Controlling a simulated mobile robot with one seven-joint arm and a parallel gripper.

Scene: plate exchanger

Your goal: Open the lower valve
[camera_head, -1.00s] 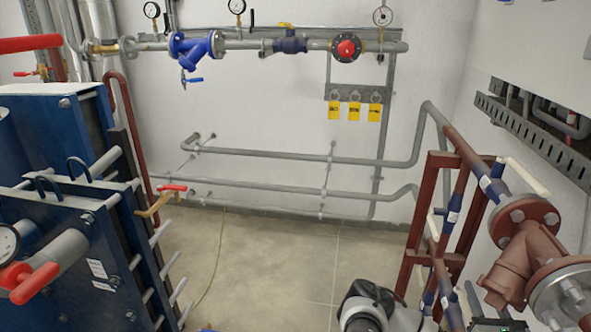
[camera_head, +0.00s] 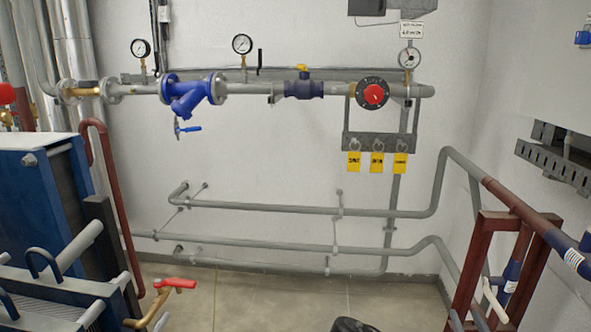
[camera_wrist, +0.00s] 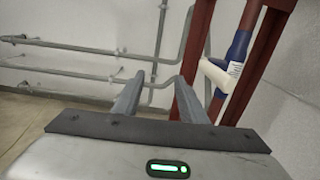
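In the head view, a blue valve body (camera_head: 511,275) with a white lever handle (camera_head: 494,299) sits low at the right, by a dark red frame. In the wrist view, a blue valve body (camera_wrist: 238,47) with a thick white handle (camera_wrist: 217,77) stands just right of my gripper (camera_wrist: 160,77); I cannot tell for sure that it is the lower one. My gripper's two fingers are apart with nothing between them. They look clear of the handle. In the head view only a dark part of my arm shows at the bottom edge.
The dark red frame (camera_head: 465,275) stands close to the valve. Grey pipes (camera_head: 300,209) run along the back wall. A blue plate exchanger (camera_head: 45,195) and a red-handled valve (camera_head: 174,284) are at the left. The floor (camera_head: 260,300) between is clear.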

